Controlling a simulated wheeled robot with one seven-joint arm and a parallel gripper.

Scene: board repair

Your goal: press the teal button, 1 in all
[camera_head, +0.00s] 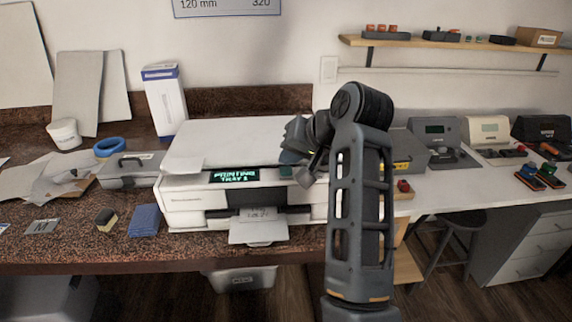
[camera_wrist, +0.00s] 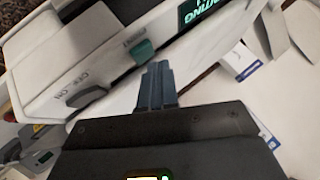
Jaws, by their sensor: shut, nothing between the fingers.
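The teal button (camera_wrist: 143,50) sticks out from the front panel of the white printer (camera_head: 185,208), between the display and a grey off/on switch (camera_wrist: 86,97). My gripper (camera_wrist: 157,70) is shut and empty, its fingertips just in front of the button. I cannot tell whether they touch it. In the head view my gripper (camera_head: 303,172) is at the right part of the printer's panel, and a bit of the button (camera_head: 285,171) shows beside it. The display (camera_head: 234,175) reads "PRINTING TRAY 1" in green.
The printer's output tray (camera_head: 258,231) juts out below with a printed sheet. A grey box (camera_head: 130,170), blue tape roll (camera_head: 109,147) and blue pad (camera_head: 145,220) lie to the left. Several devices stand on the right bench.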

